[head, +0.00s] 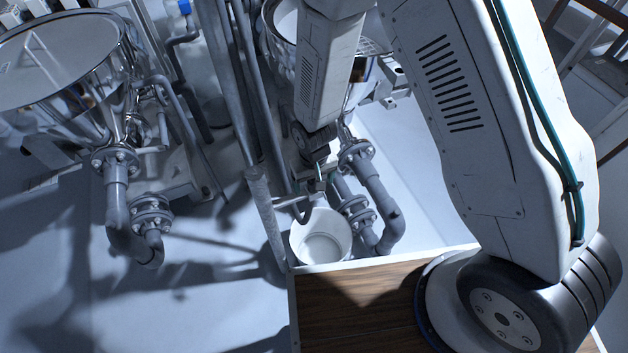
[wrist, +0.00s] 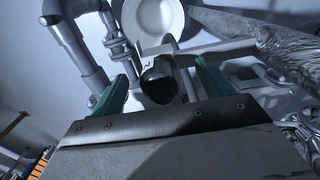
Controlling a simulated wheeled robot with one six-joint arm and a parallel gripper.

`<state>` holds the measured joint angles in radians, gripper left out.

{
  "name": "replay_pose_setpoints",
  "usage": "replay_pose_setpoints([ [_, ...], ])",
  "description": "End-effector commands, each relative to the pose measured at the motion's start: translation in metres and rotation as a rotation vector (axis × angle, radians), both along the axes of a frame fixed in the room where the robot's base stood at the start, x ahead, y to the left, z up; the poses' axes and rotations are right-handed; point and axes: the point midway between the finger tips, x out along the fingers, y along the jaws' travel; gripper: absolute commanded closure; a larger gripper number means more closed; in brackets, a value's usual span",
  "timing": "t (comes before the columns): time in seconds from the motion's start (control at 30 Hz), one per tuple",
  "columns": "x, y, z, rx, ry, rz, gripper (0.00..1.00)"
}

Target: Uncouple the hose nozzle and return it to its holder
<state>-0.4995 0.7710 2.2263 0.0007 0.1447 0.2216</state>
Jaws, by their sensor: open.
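My gripper (wrist: 162,88) is open, with its two green fingers spread apart in the wrist view. A dark, rounded end piece (wrist: 160,84), which may be the hose nozzle, shows between the fingers; I cannot tell whether they touch it. In the head view my gripper (head: 322,180) hangs beside the flanged pipe, above a white bucket, and is mostly hidden by my arm. I cannot make out the nozzle's holder in either view.
The white bucket (head: 322,238) stands below; it also shows in the wrist view (wrist: 152,14). Flanged grey pipes (head: 380,205) stand close on its right, a grey post (head: 265,215) on its left. A steel hopper (head: 60,65) is at far left. A wooden surface (head: 350,310) is in front.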

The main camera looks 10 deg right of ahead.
Motion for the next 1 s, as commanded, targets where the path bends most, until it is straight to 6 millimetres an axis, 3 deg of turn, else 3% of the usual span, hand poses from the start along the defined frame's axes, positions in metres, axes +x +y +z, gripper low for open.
replay_pose_setpoints([
  [0.37, 0.000, 0.000, 0.001, 0.000, -0.001, 0.000, 0.21],
  [1.0, 0.000, 0.000, 0.033, 0.000, 0.000, 0.000, 0.21],
])
